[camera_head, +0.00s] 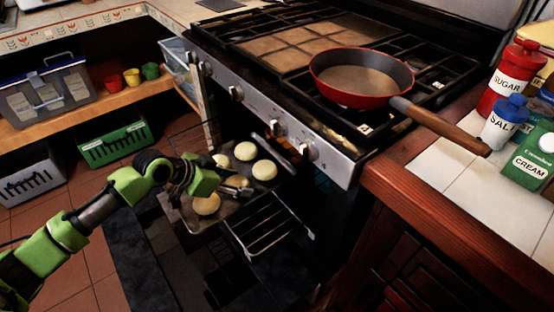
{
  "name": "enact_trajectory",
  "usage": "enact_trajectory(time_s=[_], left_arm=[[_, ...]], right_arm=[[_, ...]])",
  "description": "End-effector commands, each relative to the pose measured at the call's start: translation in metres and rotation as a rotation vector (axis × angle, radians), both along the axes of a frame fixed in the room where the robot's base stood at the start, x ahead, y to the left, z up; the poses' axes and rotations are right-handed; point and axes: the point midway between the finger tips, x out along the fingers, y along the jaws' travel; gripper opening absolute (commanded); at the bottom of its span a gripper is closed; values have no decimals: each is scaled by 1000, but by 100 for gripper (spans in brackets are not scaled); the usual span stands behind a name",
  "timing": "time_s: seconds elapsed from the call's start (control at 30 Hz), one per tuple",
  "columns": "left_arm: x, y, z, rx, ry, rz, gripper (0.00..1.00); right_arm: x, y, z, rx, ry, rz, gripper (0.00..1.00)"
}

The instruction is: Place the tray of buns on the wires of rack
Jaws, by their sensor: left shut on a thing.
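The dark metal tray (229,209) holds several pale round buns (264,170) and is in the lower middle of the head view, in front of the stove. My left gripper (232,188) reaches over the tray from the left and is shut on it; the fingers partly hide the grip and some buns. The wire rack (268,238) shows just below and to the right of the tray, in the dark oven opening. The tray overlaps the rack's far part in the picture; I cannot tell whether they touch. My right gripper is not in view.
The stove (265,115) stands above, with knobs along its front and a red frying pan (362,78) on top. A wooden counter (415,190) with sugar, salt and cream containers is at right. A low shelf with bins and small cups is at left.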

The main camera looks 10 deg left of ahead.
Motion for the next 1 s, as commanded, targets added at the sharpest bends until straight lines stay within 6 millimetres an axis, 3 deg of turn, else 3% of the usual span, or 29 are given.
enact_trajectory(time_s=[0.1, 0.5, 0.87, 1.0], left_arm=[[24, -24, 5, -9, -11, -1, 3], [90, -90, 4, -7, -9, -3, 3], [115, -116, 5, -6, -9, -2, 3], [113, -113, -21, -2, -4, -1, 3]], right_arm=[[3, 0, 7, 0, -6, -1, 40], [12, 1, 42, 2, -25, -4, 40], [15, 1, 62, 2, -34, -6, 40], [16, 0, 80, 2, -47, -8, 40]])
